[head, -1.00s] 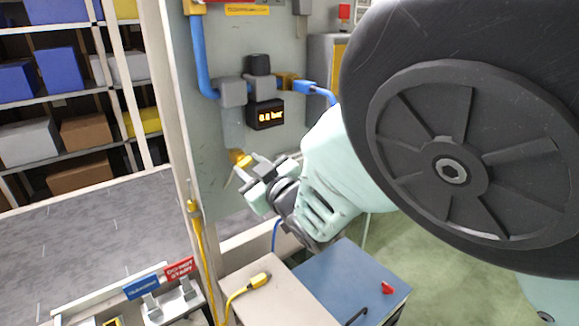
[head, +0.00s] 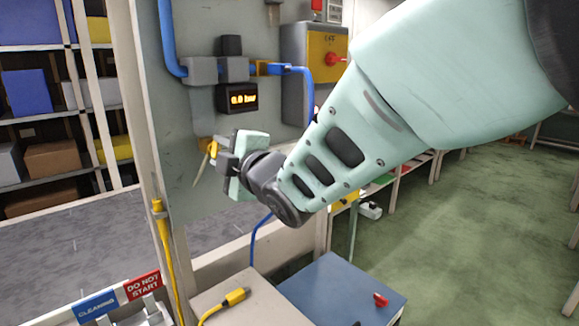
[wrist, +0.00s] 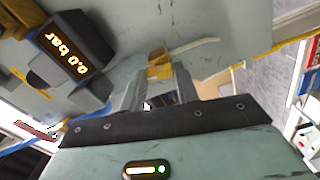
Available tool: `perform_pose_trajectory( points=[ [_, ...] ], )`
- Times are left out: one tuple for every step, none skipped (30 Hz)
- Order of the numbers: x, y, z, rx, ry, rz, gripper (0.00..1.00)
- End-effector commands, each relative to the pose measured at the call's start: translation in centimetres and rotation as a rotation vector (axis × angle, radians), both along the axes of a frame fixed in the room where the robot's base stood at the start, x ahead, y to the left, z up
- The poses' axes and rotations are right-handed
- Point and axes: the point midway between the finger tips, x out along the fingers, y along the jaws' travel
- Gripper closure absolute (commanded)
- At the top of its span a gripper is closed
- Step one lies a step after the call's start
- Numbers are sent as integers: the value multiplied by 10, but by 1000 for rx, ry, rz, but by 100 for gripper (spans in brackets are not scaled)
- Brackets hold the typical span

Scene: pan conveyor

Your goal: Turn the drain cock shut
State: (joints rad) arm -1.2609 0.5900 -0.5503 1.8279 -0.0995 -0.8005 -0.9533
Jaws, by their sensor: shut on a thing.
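The drain cock is a small yellow part (head: 203,150) low on the grey panel, below the pressure display. It also shows in the wrist view (wrist: 158,62) at the fingertips. My gripper (head: 214,157) reaches it from the right, and in the wrist view its two fingers (wrist: 158,82) are shut on the cock. A pale thin lever or tube sticks out to the right of the cock in the wrist view. The fingers partly hide the cock, so I cannot tell its exact turn.
The pressure display (head: 238,98) reads 0.0 bar. Blue pipes (head: 301,85) and grey fittings (head: 203,70) sit above. A yellow box with a red knob (head: 332,60) is at right. A beige cabinet (head: 240,300) and a blue cabinet (head: 335,290) stand below.

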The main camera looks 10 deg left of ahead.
Motion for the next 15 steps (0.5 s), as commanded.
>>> perform_pose_trajectory(
  points=[
    [-1, 0, -4, -20, -27, 1, 92],
    [-1, 0, -4, -34, -43, 1, 92],
    [-1, 0, -4, -52, -64, 0, 92],
    [-1, 0, -4, -65, -78, 1, 92],
    [-1, 0, -4, -76, -91, 1, 92],
    [-1, 0, -3, -92, -108, 1, 92],
    [-1, 0, -3, -101, -119, 1, 92],
    [-1, 0, -3, -111, -130, 2, 92],
    [-1, 0, -3, -122, -143, 1, 92],
    [-1, 0, -3, -130, -152, 1, 92],
    [-1, 0, -2, -138, -161, 1, 92],
    [-1, 0, -2, -145, -169, 1, 92],
    [-1, 0, -2, -150, -177, 1, 92],
    [-1, 0, -2, -156, -183, 1, 92],
    [0, 0, -1, -161, -189, 1, 92]
  ],
)
